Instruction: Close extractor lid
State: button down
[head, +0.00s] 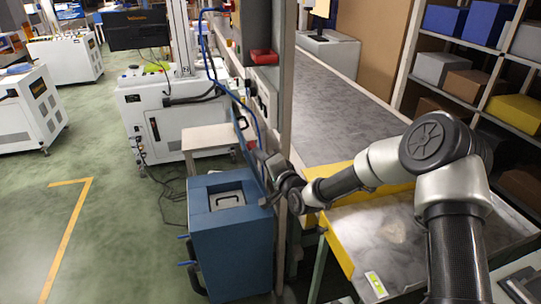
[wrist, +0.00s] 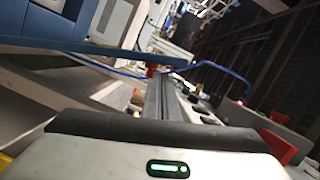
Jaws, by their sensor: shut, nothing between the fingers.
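The extractor is a blue box (head: 232,252) standing on the floor left of the workbench, shown in the head view. Its top shows a grey recessed panel with a handle (head: 226,199). A thin blue slab, apparently the lid (head: 247,160), stands raised along the box's right side, partly hidden by cables and the post. My gripper (head: 266,198) is at the right edge of the box top, beside the lower part of this slab; whether they touch is unclear. In the wrist view a blue edge (wrist: 105,47) crosses above my gripper (wrist: 160,85), whose fingers are together and empty.
A metal post (head: 284,110) and the bench with a yellow edge (head: 340,243) stand close to the right of the extractor. Blue cables hang behind it. A small light table (head: 208,137) and a white machine are behind.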

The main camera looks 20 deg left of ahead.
jog(key=shift+s+a+f, duration=0.15)
jog(key=shift+s+a, duration=0.1)
jog(key=shift+a, duration=0.15)
